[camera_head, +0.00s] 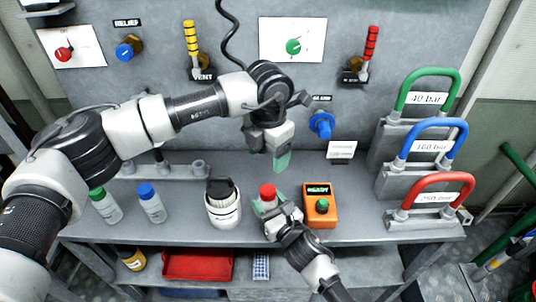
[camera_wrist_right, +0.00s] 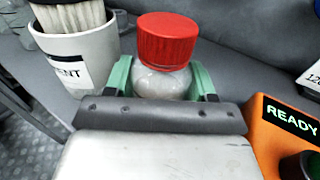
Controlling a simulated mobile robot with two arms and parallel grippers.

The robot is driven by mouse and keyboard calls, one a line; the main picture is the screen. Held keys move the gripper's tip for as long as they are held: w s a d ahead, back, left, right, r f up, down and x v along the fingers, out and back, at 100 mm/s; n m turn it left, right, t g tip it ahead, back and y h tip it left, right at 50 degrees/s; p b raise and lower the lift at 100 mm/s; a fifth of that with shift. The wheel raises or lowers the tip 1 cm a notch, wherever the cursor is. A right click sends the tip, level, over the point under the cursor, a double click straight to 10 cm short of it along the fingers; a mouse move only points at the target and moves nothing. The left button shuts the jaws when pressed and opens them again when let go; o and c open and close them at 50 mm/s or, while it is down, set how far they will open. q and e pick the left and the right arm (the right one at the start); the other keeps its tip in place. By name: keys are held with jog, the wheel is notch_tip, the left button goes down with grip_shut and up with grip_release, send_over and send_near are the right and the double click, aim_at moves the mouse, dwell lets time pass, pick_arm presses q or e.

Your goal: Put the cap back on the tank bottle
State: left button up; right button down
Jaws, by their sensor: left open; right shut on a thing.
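A bottle with a pale body (camera_wrist_right: 162,83) stands on the bench, with a red cap (camera_head: 267,191) on top of it. The red cap also shows in the right wrist view (camera_wrist_right: 167,38), looking level on the neck; whether it is screwed tight cannot be told. My right gripper (camera_head: 266,206) is shut on the bottle, its green fingers on either side of the body below the cap. My left gripper (camera_head: 282,162) is open and empty, pointing down above and slightly behind the cap, apart from it. Its fingers overlap in the head view.
Green-capped (camera_head: 105,206) and blue-capped (camera_head: 151,203) bottles stand further left. Coloured handles (camera_head: 430,190) fill the right end.

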jog(key=shift+c, duration=1.4)
grip_release()
jog(key=b+v, duration=0.2)
jog(key=v, duration=0.8)
jog(key=shift+s+d, duration=0.3)
